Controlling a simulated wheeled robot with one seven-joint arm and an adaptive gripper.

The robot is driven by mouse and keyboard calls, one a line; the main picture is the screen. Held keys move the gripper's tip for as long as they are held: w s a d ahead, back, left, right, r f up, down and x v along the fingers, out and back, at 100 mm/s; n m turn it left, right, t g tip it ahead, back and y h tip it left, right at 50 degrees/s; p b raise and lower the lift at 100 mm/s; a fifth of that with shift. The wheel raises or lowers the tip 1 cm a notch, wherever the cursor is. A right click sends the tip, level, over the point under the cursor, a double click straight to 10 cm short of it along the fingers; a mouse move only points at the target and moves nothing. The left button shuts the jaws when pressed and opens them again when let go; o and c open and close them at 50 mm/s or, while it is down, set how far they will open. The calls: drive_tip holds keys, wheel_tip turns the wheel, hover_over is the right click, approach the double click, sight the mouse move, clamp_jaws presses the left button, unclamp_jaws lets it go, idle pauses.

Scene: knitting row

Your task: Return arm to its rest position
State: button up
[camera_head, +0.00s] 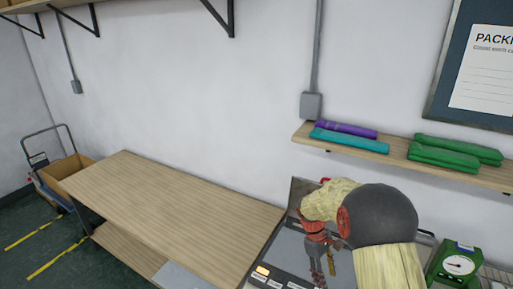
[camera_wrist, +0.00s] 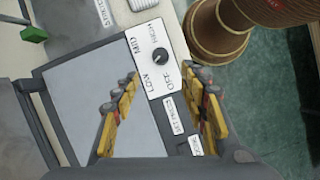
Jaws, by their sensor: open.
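My gripper (camera_head: 322,278) hangs from my arm at the bottom centre right of the head view, over a grey machine top with labels and a lit button (camera_head: 262,271). In the wrist view my gripper (camera_wrist: 162,76) has its two yellow-padded fingers spread apart, with nothing between them. Beyond the fingertips is a white control panel (camera_wrist: 168,78) with a black dial (camera_wrist: 159,56) marked OFF, LOW, MID and HIGH. My arm hides part of the machine in the head view.
A green scale (camera_head: 455,264) stands right of my arm. A wall shelf (camera_head: 392,157) holds purple, teal and green folded bundles. A bare wooden bench (camera_head: 180,205) lies left, with a cart (camera_head: 50,165) beyond. A brown round-based object (camera_wrist: 218,32) is near the panel in the wrist view.

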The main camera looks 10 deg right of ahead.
drive_tip(key=s+a+r+m+t+y+b, duration=0.1)
drive_tip(key=s+a+r+m+t+b, duration=0.3)
drive_tip(key=s+r, duration=0.5)
drive_tip(key=s+a+r+m+t+y+b, duration=0.1)
drive_tip(key=s+a+r+m+t+b, duration=0.2)
drive_tip(key=s+r, duration=0.6)
drive_tip(key=s+a+t+b, duration=0.2)
drive_tip(key=s+a, duration=0.1)
drive_tip(key=s, duration=0.3)
drive_tip(key=shift+a+m+y, duration=0.35)
drive_tip(key=shift+m+y, duration=0.05)
drive_tip(key=shift+c, duration=0.8)
